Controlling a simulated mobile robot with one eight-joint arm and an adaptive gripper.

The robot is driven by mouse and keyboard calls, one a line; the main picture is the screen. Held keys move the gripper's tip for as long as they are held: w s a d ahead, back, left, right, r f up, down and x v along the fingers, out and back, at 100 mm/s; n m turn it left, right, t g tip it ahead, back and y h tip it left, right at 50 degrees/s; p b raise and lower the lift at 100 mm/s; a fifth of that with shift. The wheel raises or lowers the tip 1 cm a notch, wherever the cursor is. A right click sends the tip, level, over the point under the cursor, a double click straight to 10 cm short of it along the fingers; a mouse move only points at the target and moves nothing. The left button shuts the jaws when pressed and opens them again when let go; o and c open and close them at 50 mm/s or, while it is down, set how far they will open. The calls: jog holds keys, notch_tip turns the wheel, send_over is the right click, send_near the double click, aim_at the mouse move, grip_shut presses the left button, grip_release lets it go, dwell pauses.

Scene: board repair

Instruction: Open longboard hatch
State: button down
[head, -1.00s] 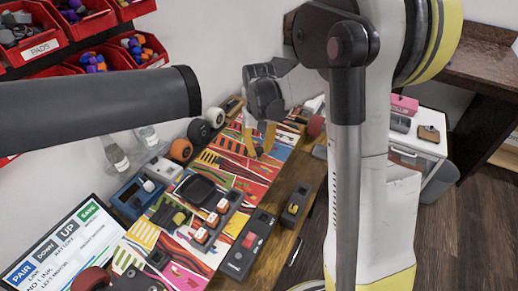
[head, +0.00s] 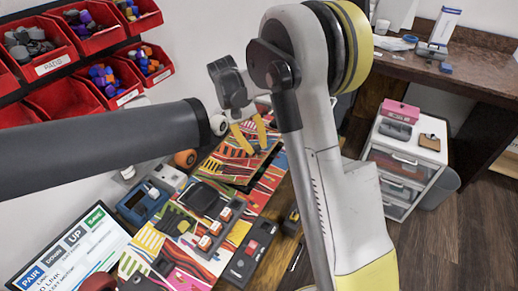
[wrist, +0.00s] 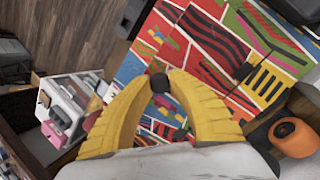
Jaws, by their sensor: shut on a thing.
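The longboard (head: 265,195) has a bright red, yellow and blue pattern and lies on the wooden bench. Its hatch (head: 237,168) is a patterned panel with a dark edge along its near and right sides, and seems tilted up from the board. My gripper (head: 250,150) is over this panel with its yellow fingers pointing down. In the wrist view, the fingers (wrist: 158,85) close around a small black knob (wrist: 158,82) in front of the patterned surface. How far the hatch is raised is hard to tell.
A black tray (head: 201,199), a blue box (head: 142,203) and a dark remote-like box (head: 250,250) sit on or beside the board. An orange wheel (head: 186,158) stands behind it. A white drawer cart (head: 408,150) stands right.

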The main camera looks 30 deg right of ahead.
jog(key=shift+w+a+r+g+h, duration=0.25)
jog(key=shift+w+r+g+h, duration=0.2)
jog(key=shift+r+g, duration=0.15)
jog(key=c, duration=1.2)
grip_release()
jog(key=shift+o, duration=0.2)
